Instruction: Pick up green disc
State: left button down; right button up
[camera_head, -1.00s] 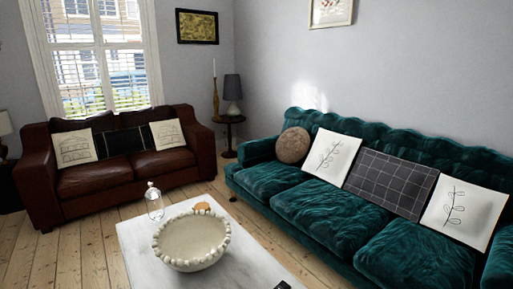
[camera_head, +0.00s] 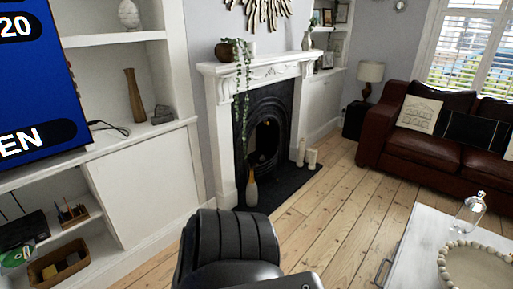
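A green disc (camera_head: 17,256) shows at the lower left edge. It appears to be on the low shelf of the white built-in unit, partly overlapped by a wooden box. A dark arm link of mine rises from the bottom middle of the view, but no fingers show on it. Neither gripper is in view.
The white shelf unit (camera_head: 150,190) runs along the left, with a screen (camera_head: 38,75) above. A wooden box (camera_head: 58,268) sits low at left. The coffee table (camera_head: 412,245) with a bead-rimmed bowl (camera_head: 470,268) is at right. Floorboards (camera_head: 325,220) between are clear.

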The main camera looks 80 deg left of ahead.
aim_at(19, 255)
jog(key=u, duration=1)
jog(key=k, duration=1.25)
jog(key=u, duration=2.7)
